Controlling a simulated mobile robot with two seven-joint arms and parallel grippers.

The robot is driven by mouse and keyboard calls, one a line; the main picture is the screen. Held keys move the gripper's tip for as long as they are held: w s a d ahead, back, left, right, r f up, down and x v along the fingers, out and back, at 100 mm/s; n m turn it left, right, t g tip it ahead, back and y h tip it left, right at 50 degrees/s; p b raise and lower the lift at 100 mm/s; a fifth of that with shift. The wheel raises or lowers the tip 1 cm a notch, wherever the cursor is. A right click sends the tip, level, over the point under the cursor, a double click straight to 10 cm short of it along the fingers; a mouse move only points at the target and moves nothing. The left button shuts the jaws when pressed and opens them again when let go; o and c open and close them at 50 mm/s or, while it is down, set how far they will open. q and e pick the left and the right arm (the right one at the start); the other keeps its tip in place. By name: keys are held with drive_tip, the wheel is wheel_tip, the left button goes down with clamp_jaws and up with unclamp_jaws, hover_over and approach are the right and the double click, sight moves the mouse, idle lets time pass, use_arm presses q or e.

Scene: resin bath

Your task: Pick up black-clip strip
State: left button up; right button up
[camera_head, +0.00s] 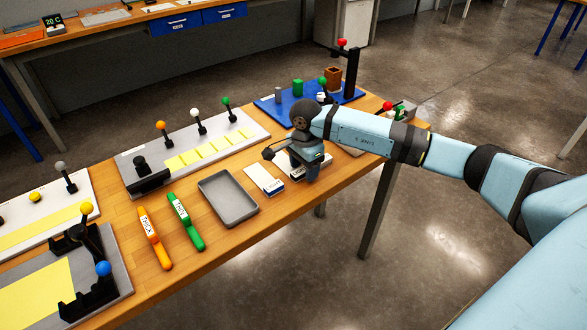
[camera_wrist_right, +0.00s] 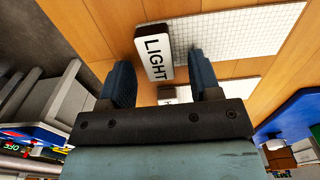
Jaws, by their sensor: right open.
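Two white strips lie side by side on the wooden table. One strip (camera_head: 262,178) is clear of my arm in the head view. The other strip (camera_head: 325,160) is partly hidden by my right gripper (camera_head: 302,170). In the right wrist view, a clip (camera_wrist_right: 154,53) with a white "LIGHT" label and darker sides holds a gridded strip (camera_wrist_right: 235,32). My right gripper (camera_wrist_right: 160,60) is open and empty, its fingers on either side of this clip in the picture; the gap to it is unclear. A second clip (camera_wrist_right: 168,94) is partly hidden. Which clip is black is hard to tell.
A grey tray (camera_head: 228,220), a green "THICK"-type marked tool (camera_head: 186,222) and an orange one (camera_head: 154,237) lie left of the strips. A blue board (camera_head: 270,105) with several items stands behind. A white board (camera_head: 130,165) with coloured knobs lies further left.

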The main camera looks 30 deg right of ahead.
drive_tip(key=c, duration=1)
drive_tip(key=shift+r, duration=0.15)
